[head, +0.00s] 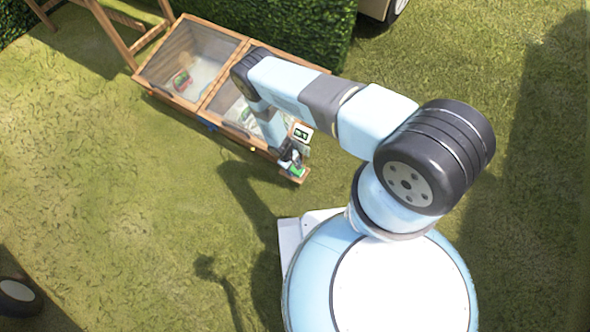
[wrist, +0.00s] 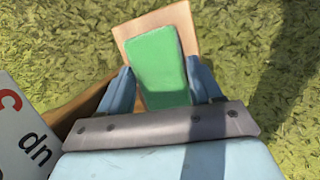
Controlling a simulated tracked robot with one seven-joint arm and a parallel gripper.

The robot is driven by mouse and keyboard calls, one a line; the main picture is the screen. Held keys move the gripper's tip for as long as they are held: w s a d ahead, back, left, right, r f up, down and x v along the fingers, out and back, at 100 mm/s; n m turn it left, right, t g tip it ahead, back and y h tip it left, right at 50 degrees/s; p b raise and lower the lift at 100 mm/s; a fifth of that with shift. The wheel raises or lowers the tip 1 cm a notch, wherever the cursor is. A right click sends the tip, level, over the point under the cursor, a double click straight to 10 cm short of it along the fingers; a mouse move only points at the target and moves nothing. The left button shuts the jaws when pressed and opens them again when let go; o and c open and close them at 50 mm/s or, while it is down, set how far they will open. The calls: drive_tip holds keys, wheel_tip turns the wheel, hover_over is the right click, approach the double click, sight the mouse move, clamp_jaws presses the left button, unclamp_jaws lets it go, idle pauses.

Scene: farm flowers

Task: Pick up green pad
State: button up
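The green pad (wrist: 160,62) is a flat rectangular block lying on a small wooden ledge (wrist: 125,32) in the wrist view. My gripper (wrist: 160,68) is open, with one blue finger at each side of the pad. The gaps between fingertips and pad look very small, and I cannot tell whether they touch. The pad's near end is hidden by my gripper's grey front edge. In the head view the green pad (head: 297,171) shows small at the near corner of the wooden planter box, with my gripper (head: 291,163) over it.
A wooden-framed box (head: 150,88) with glass-like panels stands beside a hedge (head: 300,30). A white lettered card (wrist: 22,130) lies left of my gripper. A small device with a screen (head: 301,133) is near the ledge. Open grass (head: 110,200) lies left of the box.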

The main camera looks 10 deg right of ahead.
drive_tip(key=shift+c, duration=1.4)
